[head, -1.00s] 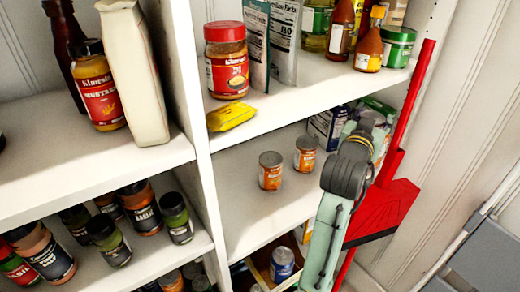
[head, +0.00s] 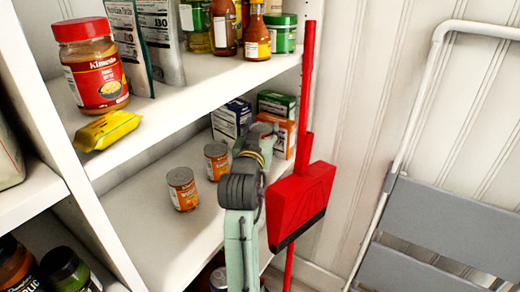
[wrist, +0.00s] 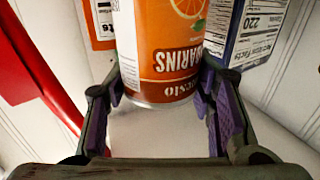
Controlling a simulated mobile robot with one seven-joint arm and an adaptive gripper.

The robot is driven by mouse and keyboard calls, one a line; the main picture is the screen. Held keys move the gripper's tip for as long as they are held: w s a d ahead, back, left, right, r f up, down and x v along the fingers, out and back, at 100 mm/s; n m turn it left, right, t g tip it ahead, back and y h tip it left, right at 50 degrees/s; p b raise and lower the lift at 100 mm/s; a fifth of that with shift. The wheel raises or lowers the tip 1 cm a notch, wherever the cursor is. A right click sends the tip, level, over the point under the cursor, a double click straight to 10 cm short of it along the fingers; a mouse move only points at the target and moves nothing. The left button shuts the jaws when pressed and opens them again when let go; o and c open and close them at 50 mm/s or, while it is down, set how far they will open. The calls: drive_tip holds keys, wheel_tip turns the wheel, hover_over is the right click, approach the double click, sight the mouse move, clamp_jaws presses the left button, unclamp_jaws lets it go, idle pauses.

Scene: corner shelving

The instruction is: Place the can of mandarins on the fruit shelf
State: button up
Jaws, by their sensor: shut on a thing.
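The can of mandarins (wrist: 160,62), with an orange label and a fruit picture, stands between my gripper's fingers (wrist: 163,88) in the wrist view, and they are shut on it. Its lettering looks upside down there, and its upper part runs out of the picture. A white shelf surface (wrist: 165,140) lies below it; I cannot tell whether the can touches it. In the head view my arm reaches to the right part of the middle shelf (head: 140,215) and hides the held can. Two other orange-labelled cans (head: 183,188) (head: 216,160) stand on that shelf, left of my arm.
A dark blue box (head: 231,120) and an orange-and-white box (head: 277,134) stand at the back of the shelf, close to my gripper. A red broom or dustpan (head: 300,205) hangs just right of my arm. A grey folding step (head: 440,215) stands at right.

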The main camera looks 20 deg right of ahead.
drive_tip(key=shift+f+b, duration=1.25)
drive_tip(key=shift+f, duration=0.35)
drive_tip(key=shift+f, duration=0.2)
drive_tip(key=o, duration=1.5)
drive_tip(key=shift+c, duration=0.2)
